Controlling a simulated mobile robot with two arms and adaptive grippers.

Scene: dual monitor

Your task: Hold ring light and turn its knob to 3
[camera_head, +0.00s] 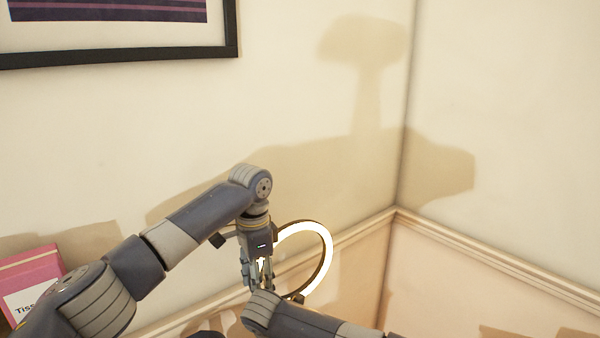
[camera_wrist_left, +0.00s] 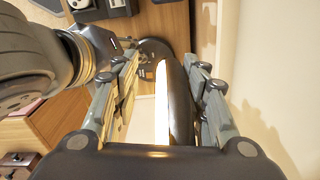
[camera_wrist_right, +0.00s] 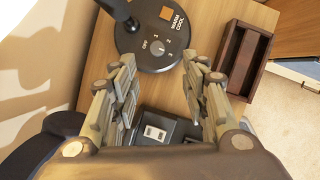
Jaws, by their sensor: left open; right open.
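The ring light (camera_head: 327,252) is a lit white ring in a dark rim, near the wall in the head view. In the left wrist view the ring (camera_wrist_left: 176,95) stands between the open fingers of my left gripper (camera_wrist_left: 165,72); I cannot tell if they touch it. In the right wrist view its round black base (camera_wrist_right: 130,55) carries a small knob (camera_wrist_right: 159,47) with OFF, 1, 2 and 3 around it. The knob's pointer is too small to read. My right gripper (camera_wrist_right: 159,78) is open and empty, facing the base's knob side. The head view hides its fingers.
A dark wooden compartment tray (camera_wrist_right: 245,58) stands right of the base on the wooden desk (camera_wrist_right: 205,28). A dark device with white panels (camera_wrist_right: 158,130) lies below the base, between my right fingers. A pink tissue box (camera_head: 32,275) is at left. Walls stand close behind the light.

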